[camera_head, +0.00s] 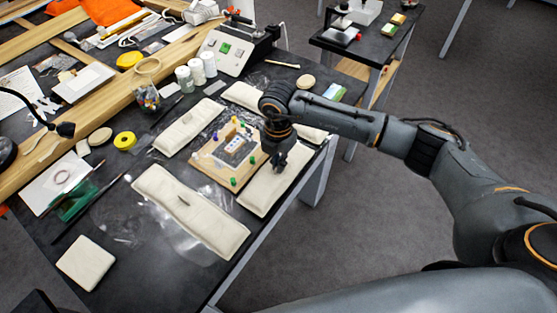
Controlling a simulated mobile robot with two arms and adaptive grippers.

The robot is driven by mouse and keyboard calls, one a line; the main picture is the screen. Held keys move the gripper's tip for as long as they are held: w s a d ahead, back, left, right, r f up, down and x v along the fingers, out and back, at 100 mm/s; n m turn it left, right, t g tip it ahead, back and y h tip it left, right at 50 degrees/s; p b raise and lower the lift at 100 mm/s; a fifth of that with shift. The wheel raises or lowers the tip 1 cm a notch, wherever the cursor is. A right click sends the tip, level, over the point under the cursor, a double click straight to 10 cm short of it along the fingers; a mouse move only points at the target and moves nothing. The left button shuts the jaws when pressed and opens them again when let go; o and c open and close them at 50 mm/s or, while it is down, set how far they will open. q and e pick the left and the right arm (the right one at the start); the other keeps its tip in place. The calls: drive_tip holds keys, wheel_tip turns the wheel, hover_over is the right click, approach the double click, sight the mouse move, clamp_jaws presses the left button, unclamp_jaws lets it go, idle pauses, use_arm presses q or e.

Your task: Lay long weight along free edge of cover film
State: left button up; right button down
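A wooden board (205,170) with coloured pins around a small framed piece lies on the dark table. Clear cover film (150,222) shows as glossy, wrinkled patches around it. Long cream weights lie around the board: one at the front left (190,212), one at the back left (188,127), one on the right (262,194), and one at the back (243,95), partly hidden by my arm. My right gripper (278,167) points down over the right-hand weight's upper part; whether it touches it or is open or shut is unclear. My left gripper is not in view.
A square cream pad (86,262) lies at the table's front left. White jars (197,72), a grey device (232,50) and yellow tape (125,140) stand farther back. A wooden beam (95,115) crosses the table. A side table (375,45) stands at the back right.

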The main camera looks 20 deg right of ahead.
drive_tip(key=shift+f+b, duration=0.35)
drive_tip(key=shift+b, duration=0.05)
drive_tip(key=c, duration=2)
unclamp_jaws()
drive_tip(key=shift+f, duration=0.1)
drive_tip(key=o, duration=0.5)
drive_tip(key=shift+r, duration=0.35)
wheel_tip(320, 180, up, 12)
drive_tip(key=shift+r+b, duration=0.2)
drive_tip(key=shift+b, duration=0.8)
